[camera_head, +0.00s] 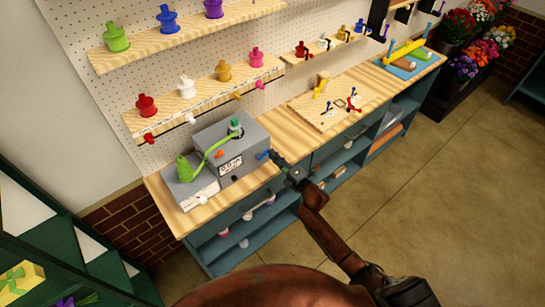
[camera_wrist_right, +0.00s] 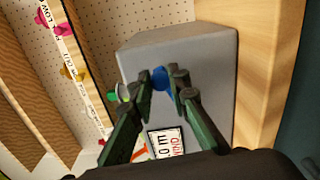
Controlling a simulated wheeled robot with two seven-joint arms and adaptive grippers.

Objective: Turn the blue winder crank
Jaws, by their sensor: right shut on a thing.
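The blue winder crank (camera_head: 262,155) sticks out of the right side of a grey box-shaped winder (camera_head: 221,143) on the wooden counter. My right gripper (camera_head: 284,168) is at the crank in the head view. In the right wrist view, the fingers of my right gripper (camera_wrist_right: 164,82) are on both sides of the blue crank knob (camera_wrist_right: 160,76) and shut on it. The fingers hide part of the knob. Behind them is the winder's grey face (camera_wrist_right: 200,50) with a white label (camera_wrist_right: 166,143). My left gripper is not in view.
A green ribbon (camera_head: 184,168) lies over the winder and a lower grey box to its left. A wooden board with small tools (camera_head: 327,104) lies farther right on the counter (camera_head: 285,143). Shelves of coloured spools (camera_head: 187,88) hang on the pegboard behind.

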